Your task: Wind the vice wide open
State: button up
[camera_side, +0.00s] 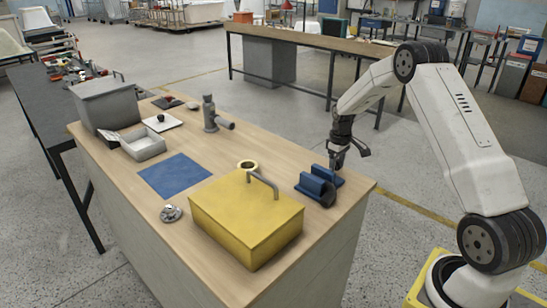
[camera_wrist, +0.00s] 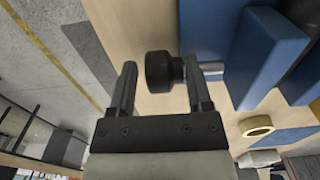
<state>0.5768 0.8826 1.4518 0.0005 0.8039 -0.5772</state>
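The blue vice (camera_side: 316,186) stands near the right end of the wooden bench. Its upright blue jaws (camera_wrist: 268,55) show at the right of the wrist view, with a narrow dark gap between them. A round black knob (camera_wrist: 160,72) on a short grey shaft sticks out from the vice. My gripper (camera_side: 338,165) is low over the vice, pointing down. In the wrist view my gripper (camera_wrist: 160,65) is open, with one finger on each side of the knob. Gaps show beside the knob, and I see no clear contact.
A yellow box (camera_side: 245,222) with a grey handle stands left of the vice. A yellow ring (camera_side: 247,164) lies behind it. A blue mat (camera_side: 174,175), an open grey tray (camera_side: 143,145) and a grey upright fitting (camera_side: 210,115) are farther left. The bench edge is close on the right.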

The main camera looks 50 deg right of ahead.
grip_shut()
jog(key=shift+d, duration=0.1)
jog(key=shift+r+t, duration=0.1)
jog(key=shift+t, duration=0.2)
jog(key=shift+s+t, duration=0.15)
jog(key=shift+t, duration=1.55)
